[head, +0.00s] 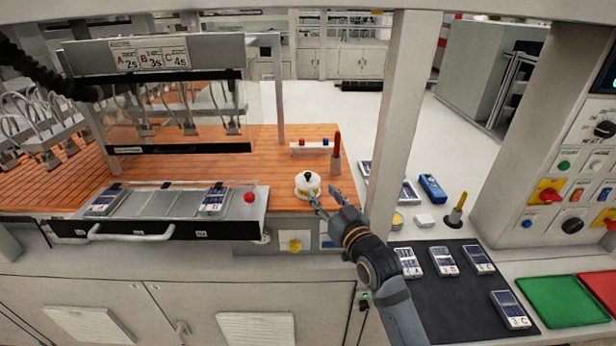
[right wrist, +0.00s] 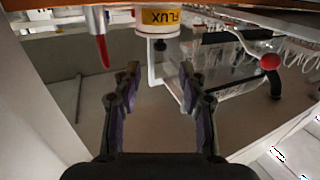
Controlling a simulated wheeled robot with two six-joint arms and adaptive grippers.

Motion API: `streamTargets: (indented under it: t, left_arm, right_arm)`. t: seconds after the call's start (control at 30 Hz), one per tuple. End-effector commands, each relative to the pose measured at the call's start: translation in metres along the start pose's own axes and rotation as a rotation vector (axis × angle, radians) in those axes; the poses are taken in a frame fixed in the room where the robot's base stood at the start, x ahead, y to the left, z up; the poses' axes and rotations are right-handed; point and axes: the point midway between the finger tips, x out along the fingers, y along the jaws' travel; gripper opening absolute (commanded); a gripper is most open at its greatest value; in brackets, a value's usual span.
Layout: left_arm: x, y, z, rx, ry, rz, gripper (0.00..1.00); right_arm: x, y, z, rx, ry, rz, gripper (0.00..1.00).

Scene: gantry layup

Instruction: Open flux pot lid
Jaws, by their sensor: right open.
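The white flux pot (head: 306,190) stands on the wooden bench near its front edge, with a black-knobbed lid (head: 308,180) on top. In the right wrist view the pot's yellow FLUX label (right wrist: 160,17) shows upside down at the top, with the white lid (right wrist: 158,30) and dark knob below it. My right gripper (head: 324,199) is at the pot's front right in the head view. In the wrist view its two fingers (right wrist: 159,82) are spread and empty, with the pot beyond the tips. My left gripper is not visible.
A red pen-like tool (head: 336,155) stands behind and right of the pot; it also shows in the wrist view (right wrist: 101,45). A metal carrier (head: 150,203) with devices and a red knob lies left. A white post (head: 395,110) rises to the right. A black mat (head: 450,300) holds several devices.

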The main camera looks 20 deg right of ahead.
Motion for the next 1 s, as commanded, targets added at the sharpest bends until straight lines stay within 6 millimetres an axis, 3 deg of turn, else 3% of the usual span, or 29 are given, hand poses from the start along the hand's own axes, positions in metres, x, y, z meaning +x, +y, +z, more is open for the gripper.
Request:
streamTargets:
  t: [0.5,0.67,0.9,1.0]
  left_arm:
    - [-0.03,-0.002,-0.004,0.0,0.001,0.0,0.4]
    - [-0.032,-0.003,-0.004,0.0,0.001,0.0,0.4]
    - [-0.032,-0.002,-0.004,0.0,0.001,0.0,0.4]
    - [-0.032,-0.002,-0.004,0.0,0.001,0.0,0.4]
  right_arm:
    - [0.09,0.0,-0.002,0.001,-0.004,0.001,0.42]
    - [0.102,0.0,0.001,0.0,-0.005,0.001,0.42]
    - [0.103,0.0,0.002,0.0,-0.004,0.001,0.42]
    - [0.103,0.0,0.002,0.0,-0.005,0.001,0.31]
